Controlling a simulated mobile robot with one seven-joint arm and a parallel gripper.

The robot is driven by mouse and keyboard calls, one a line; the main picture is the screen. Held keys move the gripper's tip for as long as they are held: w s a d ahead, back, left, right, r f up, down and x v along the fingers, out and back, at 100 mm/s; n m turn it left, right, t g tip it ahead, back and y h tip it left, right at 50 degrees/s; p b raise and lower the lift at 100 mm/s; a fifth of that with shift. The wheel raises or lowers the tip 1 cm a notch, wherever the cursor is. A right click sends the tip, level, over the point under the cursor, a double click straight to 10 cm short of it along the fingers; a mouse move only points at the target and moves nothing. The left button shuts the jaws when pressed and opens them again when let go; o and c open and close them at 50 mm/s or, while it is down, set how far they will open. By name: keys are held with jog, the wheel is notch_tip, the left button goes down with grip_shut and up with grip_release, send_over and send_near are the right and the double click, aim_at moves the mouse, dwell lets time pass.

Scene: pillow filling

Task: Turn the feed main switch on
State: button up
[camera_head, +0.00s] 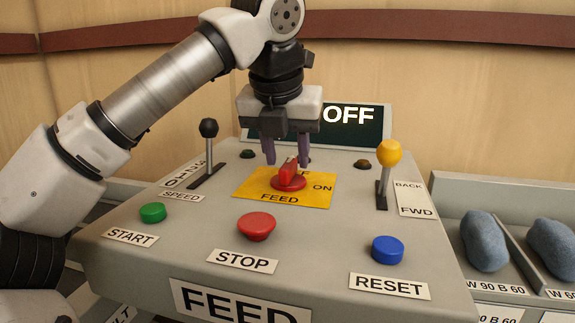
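The feed main switch (289,177) is a red rotary knob on a yellow plate (255,188) in the middle of the grey console. The plate reads FEED, with ON at its right; the upper label is partly hidden by the knob. The knob's raised handle points up and slightly right in the picture, not at ON. My gripper (287,152) points down just above and behind the knob, with its two dark fingers apart and nothing seen between them. Whether a finger touches the knob I cannot tell. The display (348,116) behind shows OFF, its left part hidden by my gripper.
A black-knobbed speed lever (209,148) stands left of the plate and a yellow-knobbed lever (388,165) right. In front are green START (153,212), red STOP (256,226) and blue RESET (387,249) buttons. Blue-grey pillows (484,241) lie in bins at the right.

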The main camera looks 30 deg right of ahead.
jog(key=shift+x, duration=0.9)
grip_shut()
